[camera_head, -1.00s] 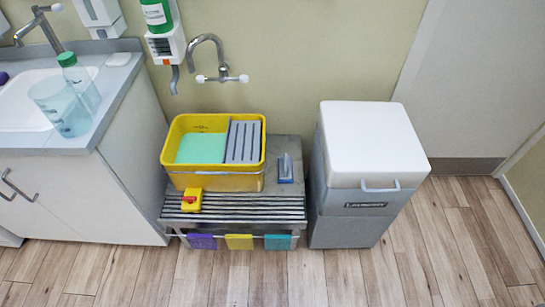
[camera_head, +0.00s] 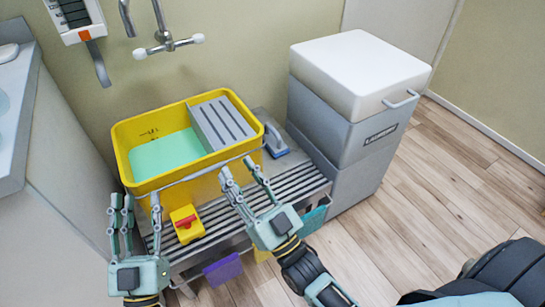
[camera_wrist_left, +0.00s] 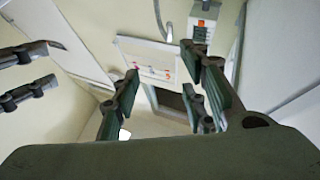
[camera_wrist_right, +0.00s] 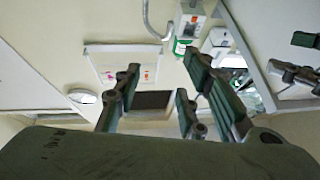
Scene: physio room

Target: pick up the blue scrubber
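The blue scrubber (camera_head: 277,149) has a grey handle on a blue base. It sits on the slatted metal rack just right of the yellow tub, in the head view. My right gripper (camera_head: 240,173) is open and empty in front of the tub, nearer to me and left of the scrubber, apart from it. My left gripper (camera_head: 133,206) is open and empty at the tub's front left corner, farther from the scrubber. Both wrist views show spread fingers against walls and fittings, with no scrubber in sight.
The yellow tub (camera_head: 150,185) holds pale green liquid and a grey ribbed board (camera_head: 220,122). A yellow-and-red block (camera_head: 187,224) sits on the rack (camera_head: 300,184). A grey bin with a white lid (camera_head: 358,72) stands close right of the scrubber. A tap (camera_head: 167,43) is above.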

